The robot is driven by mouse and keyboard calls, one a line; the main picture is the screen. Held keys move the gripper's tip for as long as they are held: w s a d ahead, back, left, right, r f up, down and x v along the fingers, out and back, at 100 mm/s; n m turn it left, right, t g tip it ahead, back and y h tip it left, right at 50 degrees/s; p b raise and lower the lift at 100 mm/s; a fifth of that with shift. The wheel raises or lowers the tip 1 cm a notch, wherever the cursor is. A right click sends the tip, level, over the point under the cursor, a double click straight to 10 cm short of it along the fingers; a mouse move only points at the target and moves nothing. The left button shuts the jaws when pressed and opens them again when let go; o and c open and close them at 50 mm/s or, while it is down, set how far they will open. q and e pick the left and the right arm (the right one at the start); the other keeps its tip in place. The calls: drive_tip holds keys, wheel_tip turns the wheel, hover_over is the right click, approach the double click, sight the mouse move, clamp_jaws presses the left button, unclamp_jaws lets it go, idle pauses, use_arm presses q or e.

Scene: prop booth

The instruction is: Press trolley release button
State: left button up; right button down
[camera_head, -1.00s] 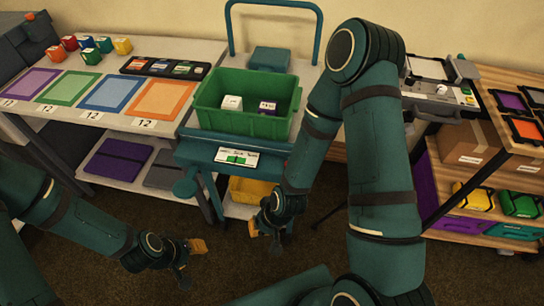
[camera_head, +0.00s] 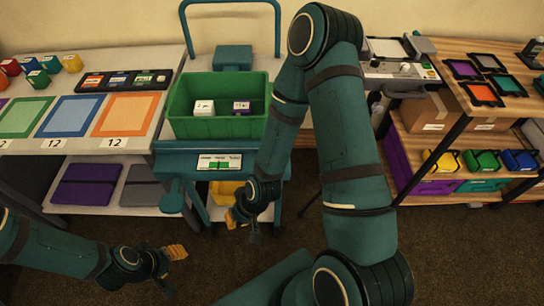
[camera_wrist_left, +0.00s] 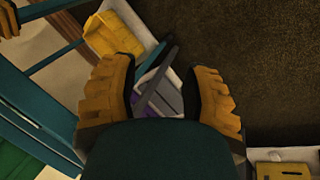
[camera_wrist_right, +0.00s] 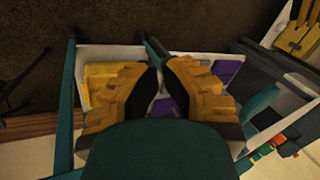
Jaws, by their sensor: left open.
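The teal trolley (camera_head: 213,148) stands in the middle of the head view, with a tall handle at its back. A white label plate with a green patch (camera_head: 219,161) is on its front; I cannot tell whether this patch is the release button. My right gripper (camera_head: 243,222) is below and slightly right of the plate, apart from it. In the right wrist view its fingertips (camera_wrist_right: 161,75) are together, with nothing seen between them. My left gripper (camera_head: 172,262) is low at the left, in front of the trolley. In the left wrist view its fingers (camera_wrist_left: 162,82) are wide apart and empty.
A green crate (camera_head: 175,105) with two small boxes sits on the trolley, and a yellow bin (camera_head: 222,192) is on its lower level. A table with coloured mats (camera_head: 130,115) stands left. A wooden shelf (camera_head: 470,122) stands right. Dark floor is free in front.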

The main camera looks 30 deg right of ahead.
drive_tip(key=w+d+r+t+p, duration=0.2)
drive_tip(key=w+d+r+p, duration=0.2)
drive_tip(key=d+r+p, duration=0.2)
drive_tip(key=w+d+r+t+p, duration=0.3)
drive_tip(key=w+d+r+p, duration=0.2)
drive_tip(key=d+r, duration=0.5)
wheel_tip(320, 180, up, 4)
drive_tip(key=p, duration=0.2)
drive_tip(key=shift+y+p, duration=0.3)
drive_tip(key=shift+y, duration=0.1)
drive_tip(key=shift+f, duration=0.15)
wheel_tip(320, 180, down, 8)
drive_tip(key=b, duration=0.7)
drive_tip(key=shift+f+b, duration=0.3)
drive_tip(key=shift+b, duration=0.05)
drive_tip(key=shift+f, duration=0.1)
drive_tip(key=shift+f, duration=0.35)
